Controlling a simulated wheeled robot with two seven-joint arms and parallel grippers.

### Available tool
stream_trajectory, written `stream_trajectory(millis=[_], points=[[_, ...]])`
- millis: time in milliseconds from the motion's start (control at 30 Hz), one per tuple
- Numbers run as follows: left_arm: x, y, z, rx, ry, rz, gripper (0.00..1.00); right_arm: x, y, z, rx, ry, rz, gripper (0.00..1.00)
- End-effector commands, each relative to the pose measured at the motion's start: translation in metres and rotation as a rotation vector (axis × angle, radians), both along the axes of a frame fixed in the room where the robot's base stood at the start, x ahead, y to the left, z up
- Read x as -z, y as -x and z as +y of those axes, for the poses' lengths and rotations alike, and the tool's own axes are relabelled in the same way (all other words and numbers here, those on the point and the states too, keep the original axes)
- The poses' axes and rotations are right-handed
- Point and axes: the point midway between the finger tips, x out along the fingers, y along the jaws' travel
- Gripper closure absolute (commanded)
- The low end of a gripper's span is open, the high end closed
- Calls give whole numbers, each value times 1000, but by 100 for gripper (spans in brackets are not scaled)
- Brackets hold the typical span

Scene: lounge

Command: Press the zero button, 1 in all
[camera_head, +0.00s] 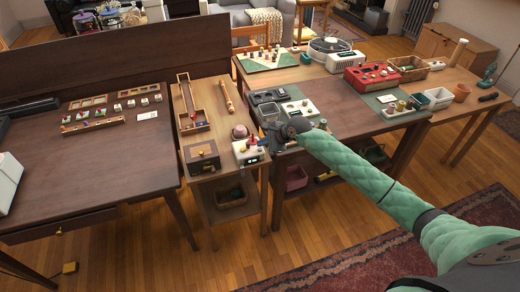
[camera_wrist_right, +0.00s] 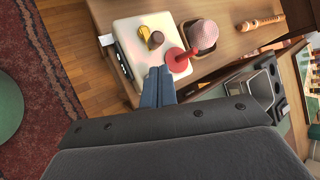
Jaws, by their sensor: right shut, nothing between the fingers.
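A white box device (camera_head: 250,155) stands at the front of the narrow middle table, with a dark display on its front. In the right wrist view the device (camera_wrist_right: 136,52) carries a red round-topped part (camera_wrist_right: 178,58), a yellow piece (camera_wrist_right: 144,33) and a dark brass-coloured piece (camera_wrist_right: 156,40). I cannot read which part is the zero button. My right gripper (camera_head: 266,146) is shut and empty, at the device's right side. In the wrist view its fingertips (camera_wrist_right: 160,72) are over the device's edge, close to the red part; contact cannot be told. My left gripper is out of view.
A pink ball-like object (camera_wrist_right: 203,35) sits just behind the device. A wooden box with a knob (camera_head: 202,157) stands to its left. To the right, the bigger table (camera_head: 335,103) holds a dark tray and another white device (camera_head: 299,109). Behind is a wooden rail tray (camera_head: 190,108).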

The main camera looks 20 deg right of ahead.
Motion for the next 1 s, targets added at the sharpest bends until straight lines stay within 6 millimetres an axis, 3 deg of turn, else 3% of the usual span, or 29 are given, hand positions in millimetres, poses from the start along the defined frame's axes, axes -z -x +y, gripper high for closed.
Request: stream_trajectory(millis=[167,700,1000], points=[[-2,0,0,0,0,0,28,-4,0,0,1,0,-1,100],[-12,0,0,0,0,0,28,-46,0,0,0,0,-1,100],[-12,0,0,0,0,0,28,-50,0,0,0,0,0,100]])
